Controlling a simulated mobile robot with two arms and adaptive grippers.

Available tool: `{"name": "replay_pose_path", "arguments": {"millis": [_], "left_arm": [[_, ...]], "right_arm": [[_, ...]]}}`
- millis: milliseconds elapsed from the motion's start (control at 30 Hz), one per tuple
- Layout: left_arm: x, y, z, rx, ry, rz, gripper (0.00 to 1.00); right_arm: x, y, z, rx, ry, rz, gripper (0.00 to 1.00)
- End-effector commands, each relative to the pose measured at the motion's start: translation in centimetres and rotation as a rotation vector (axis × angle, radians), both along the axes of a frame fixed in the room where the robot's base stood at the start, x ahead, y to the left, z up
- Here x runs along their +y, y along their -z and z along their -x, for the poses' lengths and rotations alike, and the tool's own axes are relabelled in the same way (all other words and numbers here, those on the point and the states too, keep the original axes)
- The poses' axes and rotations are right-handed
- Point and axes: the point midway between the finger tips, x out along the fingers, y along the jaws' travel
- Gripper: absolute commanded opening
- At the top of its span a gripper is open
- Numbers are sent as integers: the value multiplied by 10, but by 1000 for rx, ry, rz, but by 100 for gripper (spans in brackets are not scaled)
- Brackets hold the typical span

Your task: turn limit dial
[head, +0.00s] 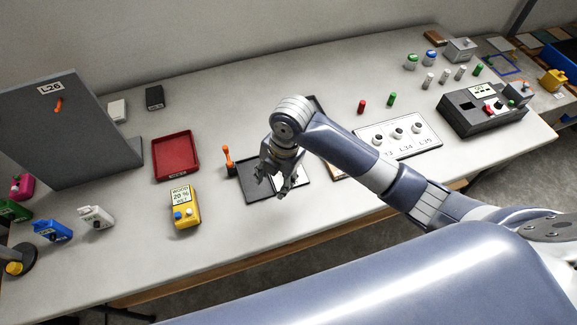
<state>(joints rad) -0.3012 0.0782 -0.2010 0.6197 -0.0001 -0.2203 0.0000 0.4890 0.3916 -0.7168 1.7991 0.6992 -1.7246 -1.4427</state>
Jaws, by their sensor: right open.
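A yellow meter (185,217) stands near the table's front edge, left of the middle. Its display seems to read "WOOD 20 % WET", and a blue knob (178,215) and a paler knob (189,212) sit below it. Which knob is the limit dial, I cannot tell. My right gripper (274,188) is open, with fingers pointing down over a dark tray (252,194), to the right of the meter and apart from it. The gripper and arm hide part of the tray and a pale piece there. My left gripper is not in view.
An orange-handled tool (228,157) stands upright between meter and gripper. A red tray (175,171) lies behind the meter. A grey upright board (55,130) and several small bottles are at left. A white labelled panel (415,147) and dark control box (470,122) are at right.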

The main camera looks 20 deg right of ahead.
Motion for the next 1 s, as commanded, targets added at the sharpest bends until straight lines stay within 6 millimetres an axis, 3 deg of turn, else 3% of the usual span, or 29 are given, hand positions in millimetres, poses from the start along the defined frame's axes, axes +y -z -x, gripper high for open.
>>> {"name": "replay_pose_path", "arguments": {"millis": [33, 200, 467, 667, 1000], "left_arm": [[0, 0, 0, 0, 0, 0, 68], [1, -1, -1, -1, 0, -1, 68], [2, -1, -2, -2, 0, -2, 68], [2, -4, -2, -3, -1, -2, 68], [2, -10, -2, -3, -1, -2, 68]], "right_arm": [[-9, -10, -13, -9, -86, 38, 46], [-34, -34, -39, 3, -351, 127, 46], [-54, -53, -55, 26, -523, 177, 46], [-55, -33, -54, 30, -531, 178, 46], [-54, 30, -53, 28, -530, 178, 46]]}}
